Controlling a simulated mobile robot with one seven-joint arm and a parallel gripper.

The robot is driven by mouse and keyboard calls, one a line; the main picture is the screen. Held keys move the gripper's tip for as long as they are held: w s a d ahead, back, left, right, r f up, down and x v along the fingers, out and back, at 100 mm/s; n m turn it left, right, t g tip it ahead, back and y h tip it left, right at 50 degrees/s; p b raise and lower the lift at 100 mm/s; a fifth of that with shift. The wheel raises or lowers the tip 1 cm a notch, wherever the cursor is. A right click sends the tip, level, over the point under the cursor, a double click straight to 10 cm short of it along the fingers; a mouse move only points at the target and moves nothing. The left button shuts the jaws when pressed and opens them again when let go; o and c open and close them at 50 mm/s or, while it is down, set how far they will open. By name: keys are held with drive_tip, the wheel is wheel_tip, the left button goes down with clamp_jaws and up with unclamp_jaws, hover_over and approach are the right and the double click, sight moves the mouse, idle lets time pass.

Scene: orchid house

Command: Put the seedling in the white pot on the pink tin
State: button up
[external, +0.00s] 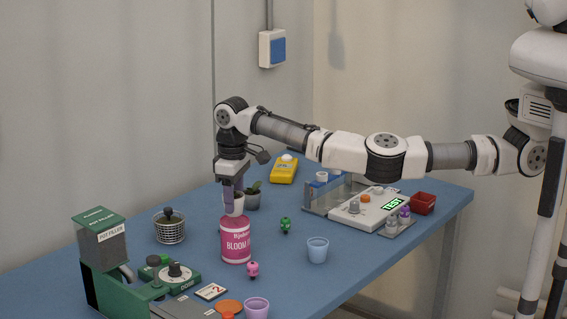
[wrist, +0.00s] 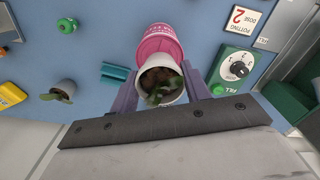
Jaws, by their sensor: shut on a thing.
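The white pot (wrist: 148,72) with the green seedling (wrist: 158,92) and dark soil is between the two fingers of my gripper (wrist: 160,86) in the wrist view. My gripper is shut on the pot. In the external view the white pot (external: 238,206) is upright, partly hidden by my gripper (external: 230,198), directly above the top of the pink tin (external: 236,243). The pink tin (wrist: 158,40) also shows behind the pot in the wrist view. I cannot tell whether the pot's base touches the tin's top.
A grey pot with a plant (external: 253,201) stands close behind the held pot. A wire basket (external: 170,231) is left of the tin, a green pot filler (external: 100,250) at front left. A green figure (external: 286,225), pink figure (external: 253,270) and blue cup (external: 318,251) stand nearby.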

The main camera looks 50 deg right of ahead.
drive_tip(key=shift+f, duration=0.65)
drive_tip(key=shift+f, duration=0.1)
drive_tip(key=o, duration=1)
wheel_tip(320, 180, up, 12)
drive_tip(key=shift+r+b, duration=0.1)
drive_tip(key=shift+b, duration=0.95)
